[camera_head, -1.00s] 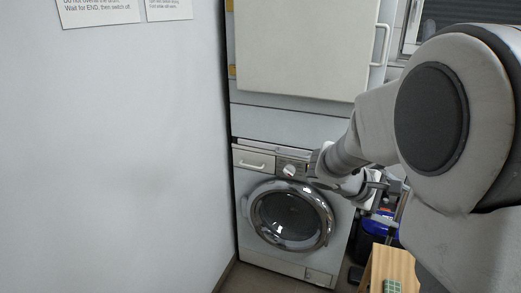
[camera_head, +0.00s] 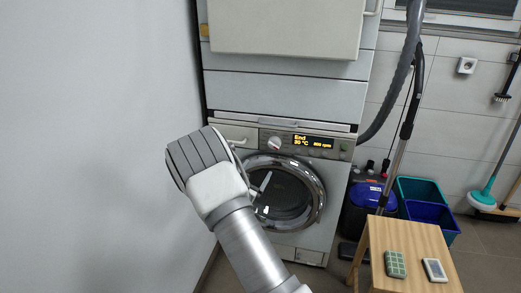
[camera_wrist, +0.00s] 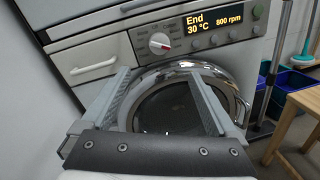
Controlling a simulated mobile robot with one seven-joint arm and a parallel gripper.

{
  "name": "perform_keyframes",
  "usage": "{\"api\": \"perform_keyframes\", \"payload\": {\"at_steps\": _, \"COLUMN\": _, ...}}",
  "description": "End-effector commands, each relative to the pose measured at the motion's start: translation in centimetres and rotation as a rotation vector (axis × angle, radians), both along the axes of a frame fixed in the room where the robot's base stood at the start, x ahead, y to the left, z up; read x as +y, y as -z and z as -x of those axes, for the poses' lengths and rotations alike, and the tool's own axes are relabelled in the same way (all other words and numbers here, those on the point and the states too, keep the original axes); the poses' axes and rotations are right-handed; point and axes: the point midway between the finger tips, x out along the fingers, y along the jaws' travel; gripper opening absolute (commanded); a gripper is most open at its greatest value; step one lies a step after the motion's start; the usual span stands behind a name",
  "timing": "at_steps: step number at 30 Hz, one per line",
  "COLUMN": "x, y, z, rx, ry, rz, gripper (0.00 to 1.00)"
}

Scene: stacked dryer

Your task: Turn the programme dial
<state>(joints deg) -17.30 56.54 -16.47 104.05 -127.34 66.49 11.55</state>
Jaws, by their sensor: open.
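The programme dial (camera_head: 274,143) is a round white knob with a red mark, on the washing machine's (camera_head: 245,165) front panel. It also shows in the wrist view (camera_wrist: 160,43), above and between my gripper's fingers and apart from them. The lit display (camera_head: 313,141) beside it reads End, 30 °C, 800 rpm. My gripper (camera_wrist: 165,95) is open and empty, with its two fingers spread in front of the round door (camera_wrist: 180,105). In the head view my wrist covers the left of the machine, and a finger shows before the door.
A detergent drawer with a handle (camera_wrist: 92,67) is left of the dial. A wooden stool (camera_head: 410,245) with two small devices stands to the right, near blue and teal bins (camera_head: 430,205). A grey hose (camera_head: 400,85) hangs on the right. A pale wall is close on the left.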

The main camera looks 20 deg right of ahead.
Motion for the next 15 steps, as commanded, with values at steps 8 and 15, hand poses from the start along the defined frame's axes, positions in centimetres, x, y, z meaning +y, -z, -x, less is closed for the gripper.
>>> {"api": "perform_keyframes", "payload": {"at_steps": 8, "x": -2.1, "y": 0.3, "z": -2.4, "rx": -0.001, "ry": -0.004, "rz": 0.006, "gripper": 0.94}}
{"api": "perform_keyframes", "payload": {"at_steps": 15, "x": -5.3, "y": 0.4, "z": -6.2, "rx": -0.002, "ry": -0.002, "rz": 0.004, "gripper": 0.94}}
